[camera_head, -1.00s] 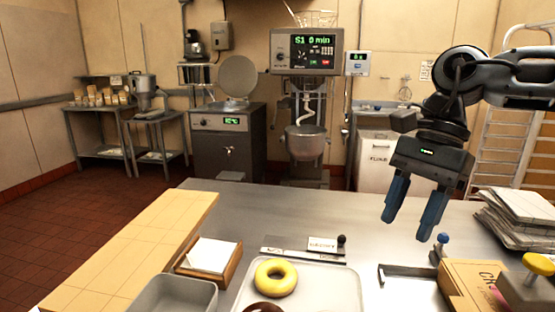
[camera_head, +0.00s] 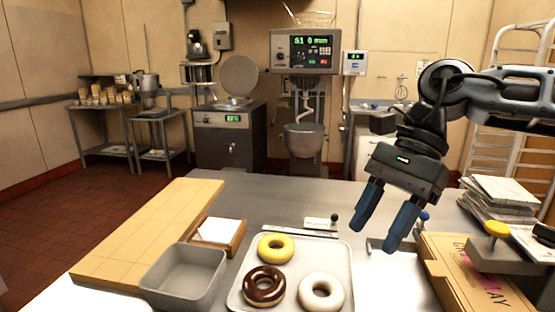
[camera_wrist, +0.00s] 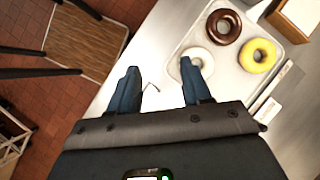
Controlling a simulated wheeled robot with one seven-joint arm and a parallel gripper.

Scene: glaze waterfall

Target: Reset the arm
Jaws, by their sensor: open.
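My gripper (camera_head: 386,218) hangs at the right of the head view, above the steel table, with its two blue fingers apart and nothing between them. In the wrist view my gripper (camera_wrist: 160,85) also shows open and empty. A white tray (camera_head: 341,262) on the table holds a yellow-glazed donut (camera_head: 276,248), a chocolate-glazed donut (camera_head: 264,286) and a white donut (camera_head: 321,291). The same three show at the top of the wrist view, where one fingertip overlaps the white donut's (camera_wrist: 203,54) near edge.
A grey bin (camera_head: 184,278), a box of paper squares (camera_head: 220,231) and a wooden board (camera_head: 150,235) are left of the tray. A cardboard box (camera_head: 470,280) and a paper stack (camera_head: 500,195) stand at the right. A mixer (camera_head: 303,138) stands behind the table.

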